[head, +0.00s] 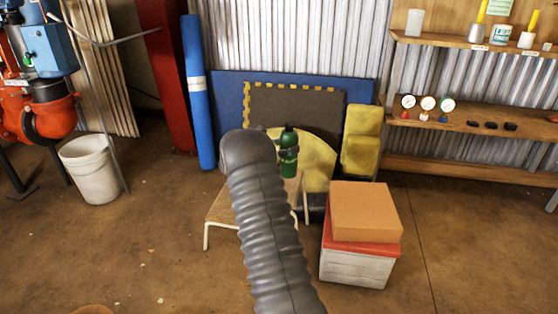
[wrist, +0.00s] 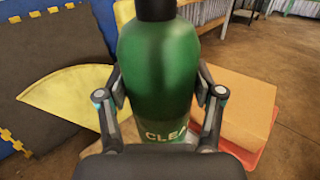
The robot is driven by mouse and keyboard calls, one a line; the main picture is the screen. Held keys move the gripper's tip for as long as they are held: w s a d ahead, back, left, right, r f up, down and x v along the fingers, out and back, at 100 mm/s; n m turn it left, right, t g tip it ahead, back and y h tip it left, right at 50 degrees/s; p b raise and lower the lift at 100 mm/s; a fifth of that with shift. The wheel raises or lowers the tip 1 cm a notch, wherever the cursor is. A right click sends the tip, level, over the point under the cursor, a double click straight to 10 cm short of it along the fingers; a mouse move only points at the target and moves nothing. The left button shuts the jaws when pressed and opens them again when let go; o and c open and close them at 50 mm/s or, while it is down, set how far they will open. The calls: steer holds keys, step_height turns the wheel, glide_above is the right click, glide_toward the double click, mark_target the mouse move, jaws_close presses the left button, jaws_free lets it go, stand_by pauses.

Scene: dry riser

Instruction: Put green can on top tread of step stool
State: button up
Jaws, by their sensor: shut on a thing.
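The green can (head: 288,155) is a bottle-shaped container with a dark cap, upright in the head view. It also fills the middle of the wrist view (wrist: 158,70), where pale lettering shows low on its front. My gripper (wrist: 160,100) is shut on it, one finger at each side. The step stool (head: 226,207) has a wooden top tread and pale metal legs, and my arm covers much of it. The can appears over the tread's right rear part in the head view. I cannot tell whether its base touches the tread.
A cardboard box (head: 365,211) sits on a red-lidded white crate (head: 357,268) right of the stool. A white bucket (head: 90,170) is at left. Shelves (head: 480,120) line the right wall. Floor in front is clear.

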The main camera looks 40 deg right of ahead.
steer(key=w+f, duration=0.4)
steer(key=f, duration=0.2)
steer(key=shift+w+a+f, duration=0.2)
steer(key=shift+a+f, duration=0.05)
steer(key=shift+a, duration=0.2)
steer(key=shift+f+b, duration=0.25)
steer(key=shift+b, duration=0.15)
steer(key=o, duration=1.5)
steer(key=shift+r, duration=0.1)
